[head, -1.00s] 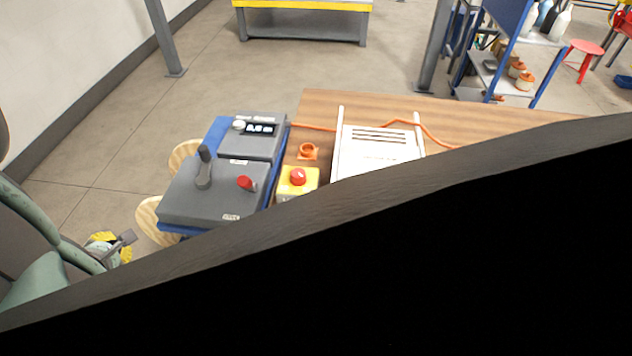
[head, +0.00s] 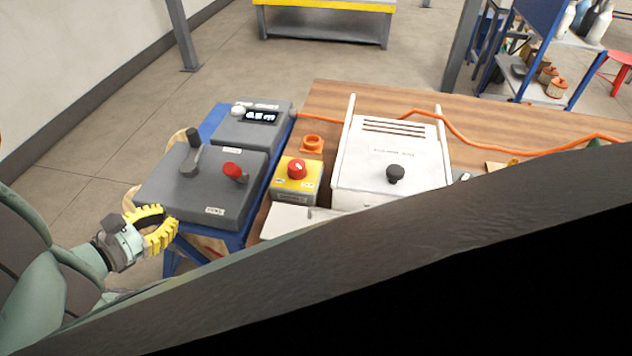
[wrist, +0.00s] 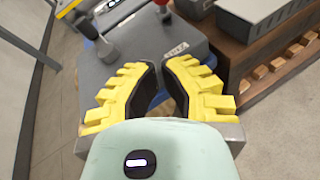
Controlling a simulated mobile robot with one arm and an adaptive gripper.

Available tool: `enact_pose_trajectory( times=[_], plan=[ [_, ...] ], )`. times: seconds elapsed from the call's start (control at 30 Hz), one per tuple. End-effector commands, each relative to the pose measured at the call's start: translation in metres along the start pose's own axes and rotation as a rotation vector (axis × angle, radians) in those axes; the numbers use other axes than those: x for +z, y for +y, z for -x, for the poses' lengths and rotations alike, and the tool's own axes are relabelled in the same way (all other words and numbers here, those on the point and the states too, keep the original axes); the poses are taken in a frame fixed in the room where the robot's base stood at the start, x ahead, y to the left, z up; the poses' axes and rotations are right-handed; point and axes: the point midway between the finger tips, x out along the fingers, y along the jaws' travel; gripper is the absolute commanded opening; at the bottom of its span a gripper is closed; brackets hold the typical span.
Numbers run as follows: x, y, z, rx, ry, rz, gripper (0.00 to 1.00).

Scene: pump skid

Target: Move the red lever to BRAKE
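The red lever (head: 234,171) stands on the right part of a dark grey control box (head: 205,205). A taller dark lever (head: 194,147) stands on the same box to its left. A small label shows near the box's front edge; I cannot read it surely as BRAKE. My gripper (head: 164,228) has yellow ribbed fingers and is just off the box's near left edge, apart from the red lever. In the wrist view, the fingers (wrist: 160,85) are spread with an empty gap between them. The red lever shows only partly at the top there (wrist: 163,5).
A yellow box with a red button (head: 297,169) stands right of the control box. A white machine with a black knob (head: 395,173) is beyond it on the wooden table (head: 325,98). A dark edge blocks the lower right of the head view. An orange cable (head: 470,138) crosses the table.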

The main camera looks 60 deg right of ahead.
Motion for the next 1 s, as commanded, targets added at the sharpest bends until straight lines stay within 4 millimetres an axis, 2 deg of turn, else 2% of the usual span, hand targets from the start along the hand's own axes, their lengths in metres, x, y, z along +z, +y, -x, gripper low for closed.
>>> enact_pose_trajectory(
  times=[0.27,0.43,0.53,0.7,0.9,1.0],
  plan=[
    [-0.002,-0.001,-0.011,-0.001,-0.002,-0.001,0.0],
    [-0.004,-0.002,-0.031,-0.002,-0.005,0.0,0.0],
    [-0.001,-0.003,-0.054,-0.009,-0.006,0.0,0.0],
    [0.002,-0.002,-0.078,-0.009,-0.003,0.0,0.0],
    [0.002,-0.002,-0.102,-0.009,-0.001,-0.002,0.0],
    [0.015,-0.001,-0.113,-0.005,0.0,-0.004,0.0]
  ],
)
